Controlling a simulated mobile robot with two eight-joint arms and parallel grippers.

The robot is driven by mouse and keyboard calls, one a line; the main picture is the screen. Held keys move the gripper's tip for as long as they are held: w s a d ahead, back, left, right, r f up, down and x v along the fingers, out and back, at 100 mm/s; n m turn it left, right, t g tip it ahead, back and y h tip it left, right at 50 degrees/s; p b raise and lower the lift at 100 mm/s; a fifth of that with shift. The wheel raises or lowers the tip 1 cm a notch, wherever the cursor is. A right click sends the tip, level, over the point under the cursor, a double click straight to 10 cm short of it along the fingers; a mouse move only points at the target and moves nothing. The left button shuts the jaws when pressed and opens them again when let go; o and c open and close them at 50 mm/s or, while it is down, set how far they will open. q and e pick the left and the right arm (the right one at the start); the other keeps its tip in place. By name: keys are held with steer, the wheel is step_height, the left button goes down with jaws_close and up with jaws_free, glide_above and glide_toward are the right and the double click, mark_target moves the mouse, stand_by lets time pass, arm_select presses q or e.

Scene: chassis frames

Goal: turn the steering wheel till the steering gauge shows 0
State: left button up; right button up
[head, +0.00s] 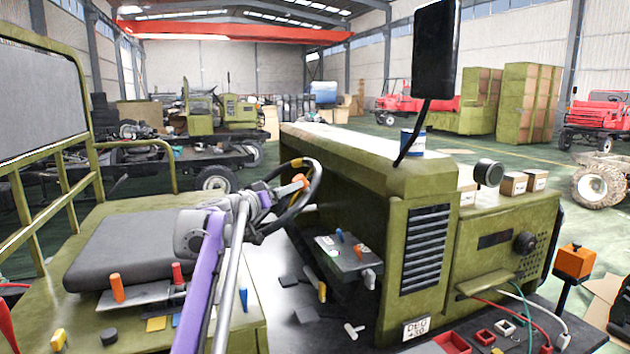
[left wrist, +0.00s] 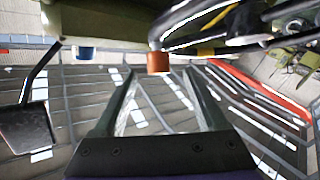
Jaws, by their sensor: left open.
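The steering wheel (head: 316,190) is a dark ring, tilted, on the green vehicle; part of it is hidden behind my left arm. Orange pieces show at its rim, one of them a knob-like piece (head: 300,181). My left gripper (head: 277,193) is at the wheel's near side, open. In the left wrist view an orange-brown knob (left wrist: 158,62) hangs below the dark rim (left wrist: 190,28), just ahead of and between the open fingertips (left wrist: 158,75); I cannot tell whether they touch it. I cannot make out a steering gauge or its reading. My right gripper is not in view.
A grey seat (head: 140,245) and small coloured parts lie left of the wheel. A small panel (head: 350,255) with a green light and the green hood (head: 370,160) stand to the right. A black mirror (head: 436,50) rises above. Red trays (head: 452,342) lie at front right.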

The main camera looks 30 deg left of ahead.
mark_target(305, 180)
arm_select(q)
steer(key=w, duration=0.3)
steer(key=w+p, duration=0.1)
steer(key=w, duration=0.2)
steer(key=w+d+p, duration=0.1)
steer(key=w, duration=0.1)
steer(key=shift+w+r, duration=0.15)
steer(key=shift+w, duration=0.25)
steer(key=shift+w+p, duration=0.35)
steer(key=shift+w, duration=0.25)
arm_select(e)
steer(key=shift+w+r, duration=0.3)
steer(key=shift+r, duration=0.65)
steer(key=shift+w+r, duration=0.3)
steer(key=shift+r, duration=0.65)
arm_select(q)
jaws_close()
steer(key=shift+s+d, duration=0.1)
steer(key=shift+d, duration=0.05)
